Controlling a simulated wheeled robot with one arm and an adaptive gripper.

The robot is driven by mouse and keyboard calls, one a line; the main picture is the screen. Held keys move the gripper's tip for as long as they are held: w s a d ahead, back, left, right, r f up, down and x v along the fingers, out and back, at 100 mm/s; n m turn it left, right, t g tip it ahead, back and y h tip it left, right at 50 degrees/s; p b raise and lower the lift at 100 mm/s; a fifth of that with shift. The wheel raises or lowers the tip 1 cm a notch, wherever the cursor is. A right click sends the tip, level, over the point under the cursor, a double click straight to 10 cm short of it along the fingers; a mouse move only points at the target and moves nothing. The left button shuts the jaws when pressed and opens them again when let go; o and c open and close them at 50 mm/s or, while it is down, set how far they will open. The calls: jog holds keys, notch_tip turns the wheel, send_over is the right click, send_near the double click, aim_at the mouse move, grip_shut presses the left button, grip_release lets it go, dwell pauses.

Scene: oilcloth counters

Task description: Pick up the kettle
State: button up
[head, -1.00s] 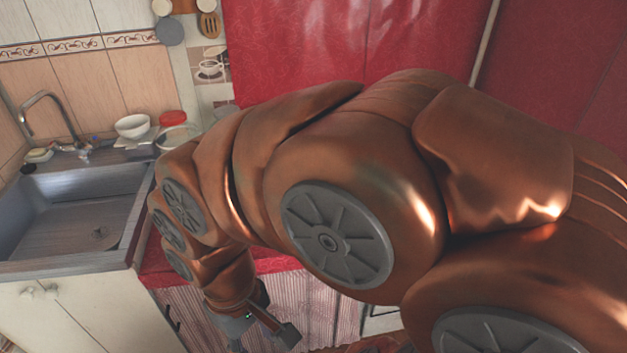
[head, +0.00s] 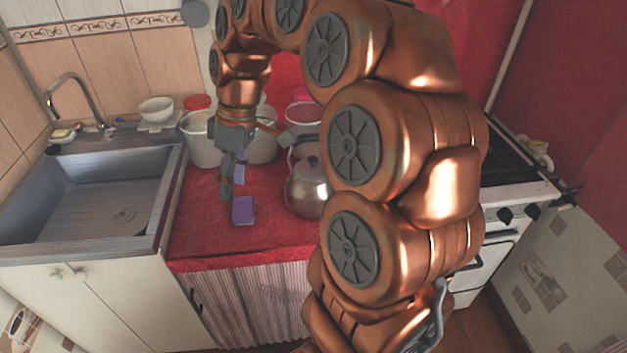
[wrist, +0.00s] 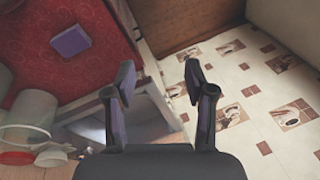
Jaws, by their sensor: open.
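The kettle (head: 306,192) is a round, shiny metal one with a dark knob on its lid. It stands on the red counter in the head view, partly hidden on its right by my arm. My gripper (head: 233,186) hangs above the counter to the left of the kettle, apart from it. In the wrist view my gripper (wrist: 158,78) is open, with nothing between its fingers. I cannot make out the kettle in the wrist view.
A purple block (head: 243,210) lies on the red counter (head: 200,232), left of the kettle; it also shows in the wrist view (wrist: 70,41). Pale containers (head: 203,148) stand behind. A metal sink (head: 95,205) is at left, a stove (head: 510,195) at right.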

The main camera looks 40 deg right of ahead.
jog(key=w+d+n, duration=0.1)
jog(key=w+d, duration=0.3)
jog(key=d, duration=0.2)
jog(key=n+t+p, duration=0.2)
jog(key=n+t, duration=0.1)
send_over(315, 135)
jog(key=s+d, duration=0.1)
jog(key=d, duration=0.1)
jog(key=shift+s+d+f+y, duration=0.15)
jog(key=shift+f+y, duration=0.15)
jog(key=shift+f, duration=0.55)
jog(key=shift+p+x, duration=0.55)
jog(key=shift+x, duration=0.75)
jog(key=shift+p+x, duration=1.35)
jog(key=shift+x, duration=0.7)
jog(key=shift+f, duration=0.6)
grip_shut()
